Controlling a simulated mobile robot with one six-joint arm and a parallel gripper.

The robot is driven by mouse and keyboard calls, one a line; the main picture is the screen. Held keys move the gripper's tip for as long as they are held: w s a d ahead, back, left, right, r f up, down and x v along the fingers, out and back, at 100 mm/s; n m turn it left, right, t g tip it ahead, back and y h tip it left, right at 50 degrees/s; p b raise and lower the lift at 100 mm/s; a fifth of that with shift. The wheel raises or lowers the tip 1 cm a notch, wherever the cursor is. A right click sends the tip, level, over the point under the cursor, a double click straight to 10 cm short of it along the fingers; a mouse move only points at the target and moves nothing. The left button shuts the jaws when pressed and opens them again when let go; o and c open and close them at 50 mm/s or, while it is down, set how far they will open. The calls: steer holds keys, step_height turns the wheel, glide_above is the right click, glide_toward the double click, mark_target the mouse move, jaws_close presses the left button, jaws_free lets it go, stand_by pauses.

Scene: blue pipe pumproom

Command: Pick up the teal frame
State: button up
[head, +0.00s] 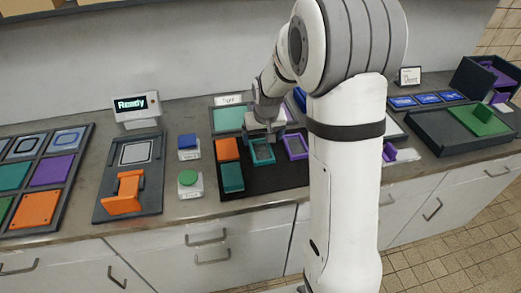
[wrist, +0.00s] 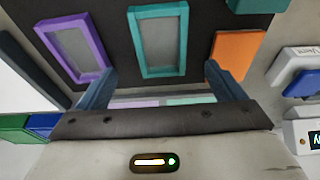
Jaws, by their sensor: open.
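The teal frame (head: 264,163) is a rectangular rim with a grey middle, lying on a black mat (head: 288,183) on the counter. In the wrist view the teal frame (wrist: 137,42) lies just beyond my fingers, centred between them. My gripper (head: 265,138) is over the far end of the frame in the head view and hides part of it. In the wrist view my gripper (wrist: 162,80) is open, its two fingers wide apart with nothing between them. I cannot tell the exact height above the frame.
A purple frame (head: 286,148) lies right of the teal frame. An orange block (head: 227,149) and a dark teal block (head: 232,177) lie to its left. Green (head: 188,178) and blue (head: 187,142) buttons stand further left. A dark tray (head: 440,134) is at the right.

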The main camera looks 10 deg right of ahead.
mark_target(261, 149)
steer(key=x, duration=0.3)
steer(key=p+x, duration=0.1)
steer(key=x, duration=0.2)
steer(key=shift+s+a, duration=0.1)
steer(key=shift+s, duration=0.15)
steer(key=shift+c, duration=0.2)
steer(key=c, duration=1.1)
